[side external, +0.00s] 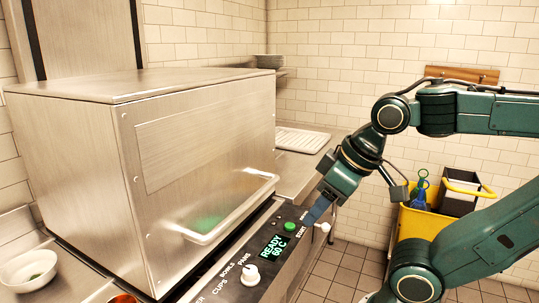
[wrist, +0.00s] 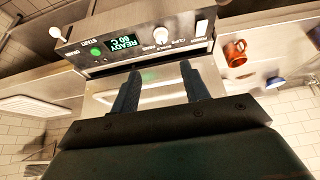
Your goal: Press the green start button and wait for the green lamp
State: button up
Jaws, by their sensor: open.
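The green start button (side external: 290,226) sits on the dark control panel beside the lit display (side external: 273,246), which reads READY 60 C. In the wrist view the button (wrist: 96,51) shows left of the display (wrist: 123,43). My gripper (side external: 309,221) is close to the button on its right in the side view. In the wrist view my gripper (wrist: 159,68) is open and empty, with the button beyond and left of its left finger. I cannot make out a separate green lamp; a green glow (side external: 208,222) shows on the washer front.
The panel also carries a white dial (side external: 250,275), and a white-knobbed lever (wrist: 57,33) stands near its end. The steel washer (side external: 200,150) fills the left. A white bowl (side external: 30,270) and orange mug (wrist: 235,52) stand nearby. A yellow cart (side external: 425,226) is at right.

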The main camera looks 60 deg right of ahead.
grip_shut()
dwell(1.5)
